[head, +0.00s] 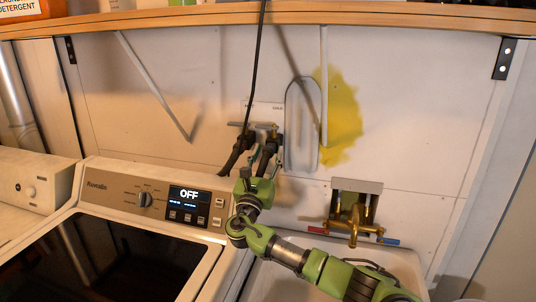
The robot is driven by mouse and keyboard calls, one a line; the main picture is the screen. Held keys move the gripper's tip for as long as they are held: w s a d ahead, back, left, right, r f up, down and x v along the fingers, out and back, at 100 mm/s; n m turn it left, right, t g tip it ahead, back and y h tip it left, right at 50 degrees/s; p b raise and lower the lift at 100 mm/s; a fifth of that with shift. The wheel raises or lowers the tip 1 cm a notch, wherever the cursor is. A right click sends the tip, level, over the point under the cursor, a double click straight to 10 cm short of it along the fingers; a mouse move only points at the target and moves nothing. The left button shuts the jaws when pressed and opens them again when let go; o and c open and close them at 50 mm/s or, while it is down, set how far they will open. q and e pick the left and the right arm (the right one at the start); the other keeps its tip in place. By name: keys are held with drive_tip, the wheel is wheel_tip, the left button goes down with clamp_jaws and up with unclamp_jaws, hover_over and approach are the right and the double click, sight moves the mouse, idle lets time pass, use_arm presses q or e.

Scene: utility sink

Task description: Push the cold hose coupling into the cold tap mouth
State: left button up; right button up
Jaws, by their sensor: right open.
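Two wall taps sit behind the washer, with a small label plate above them. The right tap (267,127), under lettering too small to read for certain, appears to be the cold one. The left tap (240,126) has a dark hose (233,158) running down from it. My right gripper (262,160) is open, just below the right tap. Dark parts there overlap, so the cold hose coupling cannot be told apart from the gripper, nor whether it touches the tap mouth. My left gripper is out of view.
The washer (155,198) with its display stands at left. A brass faucet (354,220) is above the sink at right. A black cable (259,60) hangs before the taps. A grey oblong loop (302,125) is on the wall to their right. A shelf (300,14) runs above.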

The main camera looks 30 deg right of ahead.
drive_tip(key=v, duration=1.1)
drive_tip(key=shift+s+a, duration=0.2)
